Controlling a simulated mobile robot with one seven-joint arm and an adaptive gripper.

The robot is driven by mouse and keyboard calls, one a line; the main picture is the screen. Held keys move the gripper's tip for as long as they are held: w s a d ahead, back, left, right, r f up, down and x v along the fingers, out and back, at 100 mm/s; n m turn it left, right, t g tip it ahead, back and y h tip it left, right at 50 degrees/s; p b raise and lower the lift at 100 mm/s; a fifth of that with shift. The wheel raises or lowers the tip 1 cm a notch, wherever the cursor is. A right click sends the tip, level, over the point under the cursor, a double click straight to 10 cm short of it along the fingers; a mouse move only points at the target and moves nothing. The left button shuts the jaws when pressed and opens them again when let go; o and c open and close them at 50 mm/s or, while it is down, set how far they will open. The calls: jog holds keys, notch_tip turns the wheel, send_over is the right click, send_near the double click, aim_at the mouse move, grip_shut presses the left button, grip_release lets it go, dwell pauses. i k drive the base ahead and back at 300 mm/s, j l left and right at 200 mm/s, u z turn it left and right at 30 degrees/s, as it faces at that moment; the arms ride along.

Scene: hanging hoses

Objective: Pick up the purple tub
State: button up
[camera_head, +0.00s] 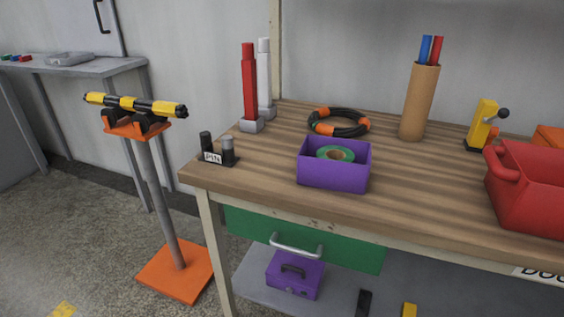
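A purple open-topped tub (333,176) stands on the wooden workbench (420,195) near its front edge, left of the picture's middle. A green ring with a brown core (335,154), like a roll of tape, lies inside it. My gripper is not in view.
A black and orange coiled hose (339,122) lies just behind the tub. A small black holder (217,150) and a red upright post (249,85) stand to its left. A brown tube (418,100) and red bin (530,190) stand to its right. Bare bench surrounds the tub's right side.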

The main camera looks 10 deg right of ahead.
aim_at(351, 178)
jog(key=z, duration=0.6)
jog(key=l+u, duration=0.35)
jog(key=l, duration=0.45)
jog(key=i+l+u, duration=0.15)
jog(key=l, duration=0.25)
jog(key=l+u, duration=0.1)
jog(key=l, duration=0.3)
jog(key=i+l, duration=0.55)
